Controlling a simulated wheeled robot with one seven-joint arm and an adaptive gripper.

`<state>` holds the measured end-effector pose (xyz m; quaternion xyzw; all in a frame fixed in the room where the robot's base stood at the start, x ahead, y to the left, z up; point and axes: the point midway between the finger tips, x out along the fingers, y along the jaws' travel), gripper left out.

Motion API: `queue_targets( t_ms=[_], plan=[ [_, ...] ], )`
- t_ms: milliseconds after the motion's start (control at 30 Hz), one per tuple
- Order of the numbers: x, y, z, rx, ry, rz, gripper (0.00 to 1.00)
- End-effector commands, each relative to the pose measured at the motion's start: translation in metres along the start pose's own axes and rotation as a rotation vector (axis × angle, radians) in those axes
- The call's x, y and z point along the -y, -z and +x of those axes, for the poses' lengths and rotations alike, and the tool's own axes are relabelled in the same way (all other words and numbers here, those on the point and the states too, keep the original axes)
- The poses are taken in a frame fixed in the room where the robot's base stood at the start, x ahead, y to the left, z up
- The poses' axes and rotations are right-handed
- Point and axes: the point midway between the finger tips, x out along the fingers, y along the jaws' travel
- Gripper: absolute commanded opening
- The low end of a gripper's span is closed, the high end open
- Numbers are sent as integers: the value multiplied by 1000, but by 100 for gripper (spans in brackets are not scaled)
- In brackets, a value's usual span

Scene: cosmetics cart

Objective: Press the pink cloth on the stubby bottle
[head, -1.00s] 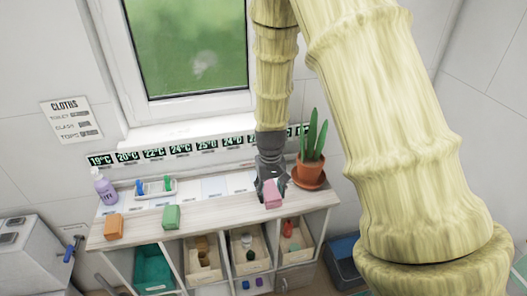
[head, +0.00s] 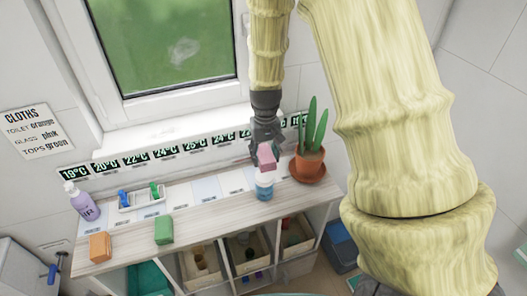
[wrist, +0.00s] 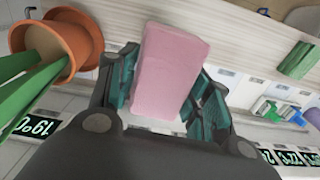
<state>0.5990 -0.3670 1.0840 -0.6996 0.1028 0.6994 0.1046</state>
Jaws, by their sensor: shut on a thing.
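My gripper (head: 267,148) is shut on the pink cloth (head: 267,157), a block-like pad. In the wrist view the pink cloth (wrist: 170,66) sits between the two dark fingers of my gripper (wrist: 166,80). A short bottle (head: 264,188) with a pale top and blue body stands upright on the counter directly below the cloth in the head view. The cloth's lower end meets the bottle's top in the picture; I cannot tell whether they touch. The bottle is hidden in the wrist view.
A potted plant (head: 308,165) stands close to the right of my gripper. On the counter (head: 212,222) are a green block (head: 164,230), an orange block (head: 100,246), a purple bottle (head: 82,201) and a small tray (head: 142,209). The wall and window are behind.

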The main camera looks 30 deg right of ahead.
Motion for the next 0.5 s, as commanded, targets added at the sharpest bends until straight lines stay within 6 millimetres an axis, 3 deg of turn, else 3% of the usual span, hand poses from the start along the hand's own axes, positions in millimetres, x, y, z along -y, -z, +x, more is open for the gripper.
queue_targets(
  t_ms=[500],
  plan=[
    [0, 0, 45, 0, 0, 0, 30]
  ],
)
